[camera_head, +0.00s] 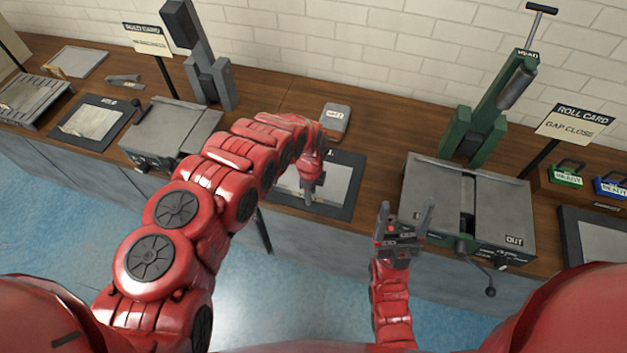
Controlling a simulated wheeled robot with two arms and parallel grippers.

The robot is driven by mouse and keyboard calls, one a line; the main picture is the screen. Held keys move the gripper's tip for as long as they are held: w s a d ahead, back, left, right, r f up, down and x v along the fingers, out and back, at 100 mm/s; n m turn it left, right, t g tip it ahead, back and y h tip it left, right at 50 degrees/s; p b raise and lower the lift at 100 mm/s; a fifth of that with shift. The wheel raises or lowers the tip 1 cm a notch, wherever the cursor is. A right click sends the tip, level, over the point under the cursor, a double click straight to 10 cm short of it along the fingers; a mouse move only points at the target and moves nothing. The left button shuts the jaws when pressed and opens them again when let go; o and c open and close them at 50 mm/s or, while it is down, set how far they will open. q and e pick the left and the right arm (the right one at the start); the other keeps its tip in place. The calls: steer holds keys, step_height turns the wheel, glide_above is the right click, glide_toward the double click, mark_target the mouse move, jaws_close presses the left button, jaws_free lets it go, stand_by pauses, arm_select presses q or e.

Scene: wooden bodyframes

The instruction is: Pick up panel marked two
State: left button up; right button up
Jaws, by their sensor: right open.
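No panel in view has a mark that I can read as two. A pale panel (341,183) lies on a black mat (347,211) in the middle of the bench, partly hidden by my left gripper. Another pale panel (92,121) lies on a black mat at the left. My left gripper (308,198) points down over the left part of the middle panel; its finger gap does not show clearly. I cannot tell whether it touches the panel. My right gripper (404,218) is open and empty, in front of the machine marked OUT.
The grey machine with a green post (468,203) stands right of the middle mat. Another grey machine (172,136) stands to its left. A small grey labelled block (336,117) sits behind the mat. Green (566,175) and blue (611,187) handled blocks stand at the right.

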arm_select(q)
jaws_close()
stand_by(1.3)
